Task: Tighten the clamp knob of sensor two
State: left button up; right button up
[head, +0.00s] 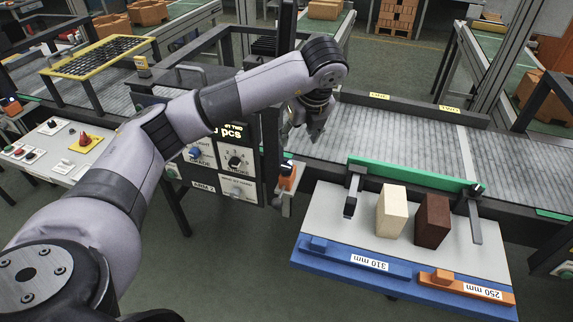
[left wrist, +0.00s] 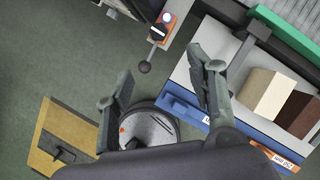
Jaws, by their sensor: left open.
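An orange sensor (head: 287,178) sits on a grey bracket at the right edge of the black control panel, beside the conveyor. It also shows at the top of the left wrist view (left wrist: 162,28), with a dark round knob (left wrist: 145,67) on a short stem below it. I cannot read a number on this sensor. My left gripper (head: 307,130) is open and empty, above the conveyor's near side and up from the sensor in the head view. In the left wrist view the knob appears between the spread fingers (left wrist: 160,63), apart from both. My right gripper is out of view.
The black control panel (head: 238,189) stands left of the sensor. At right, a grey-topped table (head: 330,212) holds a cream block (head: 392,211), a brown block (head: 432,221) and blue and orange gauges. The conveyor (head: 400,137) runs behind. Open floor lies in front.

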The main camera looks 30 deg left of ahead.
aim_at(286, 167)
pick_arm(q)
jog(key=p+x, duration=0.2)
jog(key=x, duration=0.6)
jog(key=p+x, duration=0.2)
jog(key=x, duration=0.6)
jog(key=shift+a+r+p, duration=0.1)
jog(key=shift+a+p, duration=0.1)
jog(key=shift+p, duration=0.15)
jog(key=shift+w+a+f, duration=0.15)
jog(key=shift+a+f, duration=0.05)
jog(key=shift+f, duration=0.45)
jog(key=shift+c, duration=0.3)
jog(key=c, duration=1.1)
